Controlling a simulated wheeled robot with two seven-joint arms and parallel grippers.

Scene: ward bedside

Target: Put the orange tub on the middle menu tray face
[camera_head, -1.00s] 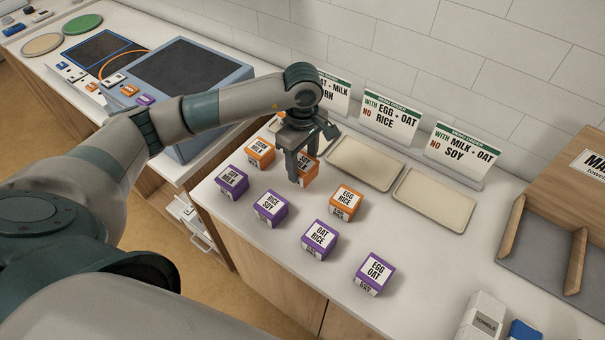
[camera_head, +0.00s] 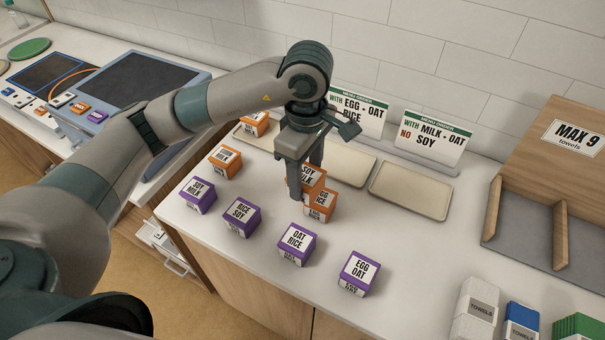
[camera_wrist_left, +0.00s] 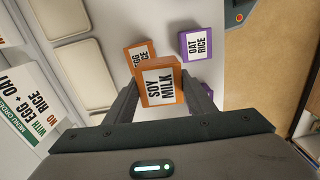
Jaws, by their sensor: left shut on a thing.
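My left gripper (camera_head: 305,180) is shut on an orange tub labelled SOY MILK (camera_head: 314,178); the tub also shows between the fingers in the left wrist view (camera_wrist_left: 160,82). It appears held above the counter, beside and partly overlapping in view the orange EGG RICE tub (camera_head: 321,207). The middle menu tray (camera_head: 352,170), beige and shallow, lies behind the gripper, partly hidden by it. Its sign (camera_head: 360,112) reads WITH EGG, OAT, NO RICE. Another orange tub (camera_head: 225,161) stands at left, and one more (camera_head: 256,122) sits at the left tray (camera_head: 243,136). My right gripper is not in view.
Several purple tubs, including OAT RICE (camera_head: 297,243) and EGG OAT (camera_head: 358,274), stand along the counter front. The right tray (camera_head: 410,190) is empty, with a NO SOY sign (camera_head: 432,143) behind. A wooden towel rack (camera_head: 560,170) and towel packs (camera_head: 475,308) stand at right.

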